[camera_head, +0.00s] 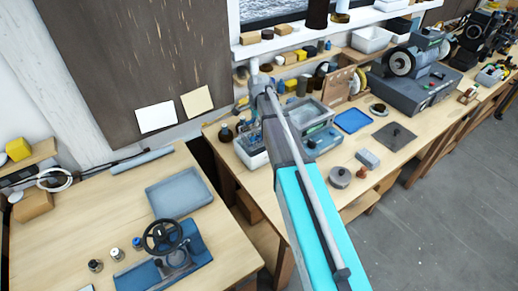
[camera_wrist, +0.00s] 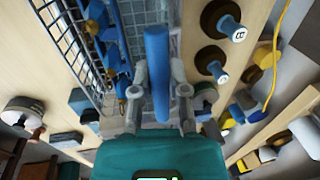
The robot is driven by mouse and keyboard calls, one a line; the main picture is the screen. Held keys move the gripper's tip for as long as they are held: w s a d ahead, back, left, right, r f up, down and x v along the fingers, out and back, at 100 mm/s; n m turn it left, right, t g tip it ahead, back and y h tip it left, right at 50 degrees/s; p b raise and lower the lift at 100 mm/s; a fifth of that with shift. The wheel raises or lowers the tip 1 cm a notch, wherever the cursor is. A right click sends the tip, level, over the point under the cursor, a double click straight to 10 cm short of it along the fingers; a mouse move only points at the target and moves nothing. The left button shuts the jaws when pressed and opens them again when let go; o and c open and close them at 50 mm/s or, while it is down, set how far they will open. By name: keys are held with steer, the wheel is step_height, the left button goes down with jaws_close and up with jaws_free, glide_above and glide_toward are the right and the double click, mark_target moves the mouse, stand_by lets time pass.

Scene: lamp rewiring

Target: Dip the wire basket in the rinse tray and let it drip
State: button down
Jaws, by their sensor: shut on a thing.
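My gripper (camera_wrist: 160,85) is shut on an upright blue handle (camera_wrist: 157,60) in the wrist view, with one grey finger on each side. Wire mesh of the wire basket (camera_wrist: 143,22) shows behind the handle; I cannot tell how the two join. Blue parts stand beside wire rails at the left of that view. In the head view my arm hides the gripper and most of the basket.
A grey machine with an open basin (camera_head: 311,116) stands beside my arm. Dark round bottles (camera_wrist: 221,18) stand right of the handle in the wrist view. A blue vise-like tool with a handwheel (camera_head: 165,238) sits on the left bench. A gap separates the benches.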

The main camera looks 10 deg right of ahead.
steer(key=shift+r, duration=0.1)
steer(key=shift+r+p, duration=1.95)
steer(key=shift+p, duration=0.1)
steer(key=shift+s+f, duration=0.1)
steer(key=shift+f, duration=0.05)
